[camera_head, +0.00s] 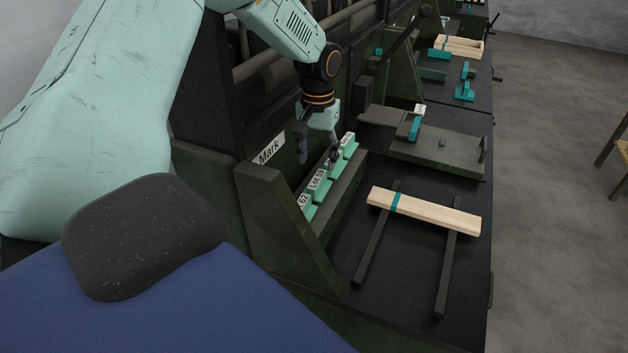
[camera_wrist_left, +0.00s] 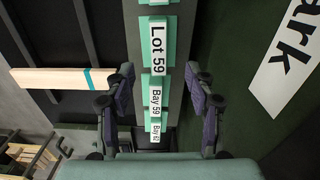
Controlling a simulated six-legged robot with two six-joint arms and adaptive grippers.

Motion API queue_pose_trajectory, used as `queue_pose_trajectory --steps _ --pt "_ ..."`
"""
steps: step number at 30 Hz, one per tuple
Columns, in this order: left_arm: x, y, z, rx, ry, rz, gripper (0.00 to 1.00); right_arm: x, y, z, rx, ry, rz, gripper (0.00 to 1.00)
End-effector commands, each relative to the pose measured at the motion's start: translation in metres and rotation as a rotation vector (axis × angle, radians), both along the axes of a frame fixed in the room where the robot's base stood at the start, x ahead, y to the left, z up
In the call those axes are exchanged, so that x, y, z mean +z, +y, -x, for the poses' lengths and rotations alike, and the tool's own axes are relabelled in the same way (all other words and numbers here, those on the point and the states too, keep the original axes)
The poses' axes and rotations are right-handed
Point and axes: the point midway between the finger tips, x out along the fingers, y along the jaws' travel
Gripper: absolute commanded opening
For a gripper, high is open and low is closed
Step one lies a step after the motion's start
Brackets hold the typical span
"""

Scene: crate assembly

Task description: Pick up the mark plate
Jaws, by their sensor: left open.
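Several green mark plates with white labels stand in a row in a dark green rack. In the head view the Lot 59 plate (camera_head: 318,183) is near the front, with a plate ending in 62 (camera_head: 304,203) nearer and another plate (camera_head: 349,145) at the far end. My left gripper (camera_head: 319,152) is open over the row's far half. In the left wrist view its fingers (camera_wrist_left: 160,103) stand apart on either side of the row, around the Bay 59 plate (camera_wrist_left: 155,91) in the picture. The Lot 59 plate (camera_wrist_left: 157,38) and Bay 62 plate (camera_wrist_left: 155,124) show too. Contact cannot be told.
A Mark sign (camera_head: 269,150) is on the panel beside the rack. A wooden board (camera_head: 424,210) with a teal band lies across two dark rails to the right. A grey fixture (camera_head: 437,149) with a teal block stands behind it.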

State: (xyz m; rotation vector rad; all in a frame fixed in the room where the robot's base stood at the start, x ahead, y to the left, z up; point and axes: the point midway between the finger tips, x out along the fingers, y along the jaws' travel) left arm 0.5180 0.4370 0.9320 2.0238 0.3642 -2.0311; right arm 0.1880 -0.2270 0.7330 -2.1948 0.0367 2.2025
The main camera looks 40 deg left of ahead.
Motion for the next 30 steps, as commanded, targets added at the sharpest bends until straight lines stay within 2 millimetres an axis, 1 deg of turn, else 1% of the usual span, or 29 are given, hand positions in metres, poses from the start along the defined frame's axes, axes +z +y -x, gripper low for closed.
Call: queue_pose_trajectory --steps 2,11,15,19,22,29,30 --pt "-0.004 -0.002 0.000 -0.001 0.002 0.001 0.55 0.000 0.000 0.001 0.000 0.001 0.000 0.40" --pt "-0.037 -0.008 0.003 -0.002 0.003 0.000 0.55 -0.006 0.000 0.000 0.000 0.001 0.000 0.40" --pt "-0.058 -0.008 0.005 -0.001 0.003 0.000 0.55 -0.011 0.000 0.000 0.000 0.001 0.000 0.40" --pt "-0.073 -0.007 0.004 -0.001 0.003 0.000 0.55 -0.014 0.000 0.001 0.000 0.001 0.000 0.40" --pt "-0.078 -0.007 0.003 -0.002 0.001 0.000 0.55 -0.014 0.000 0.001 0.000 0.002 0.000 0.40" --pt "-0.078 -0.005 0.002 -0.001 0.000 0.000 0.55 -0.014 0.000 0.001 0.000 0.001 0.000 0.40" --pt "-0.078 -0.004 0.002 -0.001 0.000 0.000 0.52 -0.014 0.000 0.000 0.000 0.001 0.000 0.40"
